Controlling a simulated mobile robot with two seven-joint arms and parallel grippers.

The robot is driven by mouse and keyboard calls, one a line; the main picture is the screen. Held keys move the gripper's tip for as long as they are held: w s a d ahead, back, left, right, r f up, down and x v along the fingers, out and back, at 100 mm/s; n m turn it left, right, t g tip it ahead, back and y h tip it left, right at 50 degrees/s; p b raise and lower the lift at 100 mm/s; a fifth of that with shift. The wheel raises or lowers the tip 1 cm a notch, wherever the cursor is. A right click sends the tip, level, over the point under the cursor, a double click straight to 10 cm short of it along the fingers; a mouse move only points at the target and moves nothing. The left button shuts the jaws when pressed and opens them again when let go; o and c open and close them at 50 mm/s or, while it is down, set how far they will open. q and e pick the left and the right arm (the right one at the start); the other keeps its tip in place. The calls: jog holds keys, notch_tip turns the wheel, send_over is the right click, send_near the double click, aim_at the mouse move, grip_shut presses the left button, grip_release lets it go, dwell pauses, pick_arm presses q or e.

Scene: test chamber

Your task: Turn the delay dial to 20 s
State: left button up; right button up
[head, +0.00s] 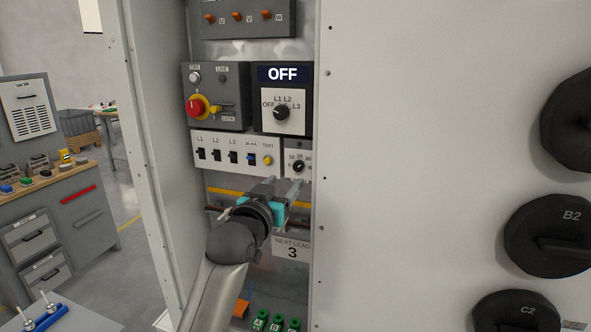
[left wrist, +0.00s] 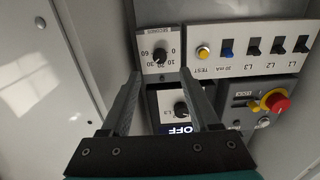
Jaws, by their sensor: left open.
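The delay dial (head: 298,167) is a small black knob on a white plate with a printed scale, at the right end of the switch row. It also shows, upside down, in the left wrist view (left wrist: 160,55), under the word SECONDS. Its exact setting is too small to read surely. My left gripper (head: 281,185) is open and empty, just below and in front of the dial. In the left wrist view its two fingers (left wrist: 160,72) reach toward the dial plate, with the knob between the tips in the picture. Contact cannot be told. My right gripper is out of view.
Above the dial is a larger selector knob (head: 282,112) under an OFF display (head: 283,74). A red and yellow rotary switch (head: 197,107) is to its left. Small rocker switches and a yellow TEST button (head: 267,160) sit beside the dial. Cabinet walls stand close on both sides.

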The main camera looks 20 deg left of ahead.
aim_at(297, 169)
pick_arm(q)
jog(key=shift+w+d+p, duration=0.2)
jog(key=shift+w+p, duration=0.1)
jog(key=shift+w, duration=3.85)
grip_shut()
